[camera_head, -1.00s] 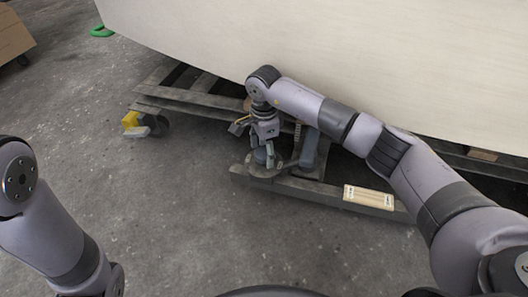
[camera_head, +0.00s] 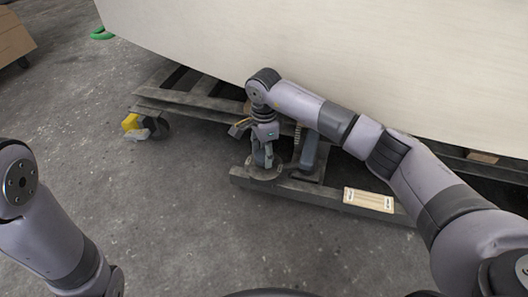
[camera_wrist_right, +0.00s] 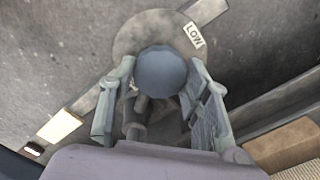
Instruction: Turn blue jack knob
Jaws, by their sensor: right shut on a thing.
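The blue jack knob (camera_wrist_right: 160,72) is a round, dark blue-grey cap between the two fingers of my right gripper in the right wrist view. Below it is a round grey base plate (camera_wrist_right: 128,42) with a white "LOW" label (camera_wrist_right: 194,35). My right gripper (camera_head: 264,163) points down over the jack in the head view and is shut on the knob, one finger on each side. In the head view the fingers mostly hide the knob. My left arm shows at the left edge, but its gripper is out of view.
The jack stands by a grey metal frame (camera_head: 325,192) under the large pale plywood hull (camera_head: 330,45). A caster with a yellow part (camera_head: 131,121) is at the left end. A pale labelled block (camera_head: 368,199) lies on the frame. Open concrete floor is in front.

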